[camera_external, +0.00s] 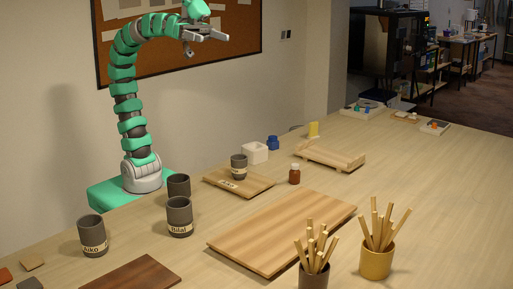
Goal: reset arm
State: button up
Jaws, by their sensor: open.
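My arm rises from its green base at the table's left edge and curves over to the right. My gripper (208,36) is high above the table, in front of the cork board. Its fingers point right and stand apart, with nothing seen between them. A dark cup labelled Aiko (92,235) and one labelled Bilal (180,217) stand upright at the left of the table. A third dark cup (179,186) stands just behind Bilal's. Another dark cup (239,167) stands on a small labelled wooden board (259,186).
A large wooden board (285,232) lies mid-table, a dark board (134,274) at the front left. Stick holders (376,261) (313,278) stand front right.

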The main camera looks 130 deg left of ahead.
jog(key=s+a+y, duration=0.1)
jog(key=s+a+f+g, duration=0.1)
jog(key=a, duration=0.1)
jog(key=shift+f+y, duration=0.15)
jog(key=shift+y, duration=0.25)
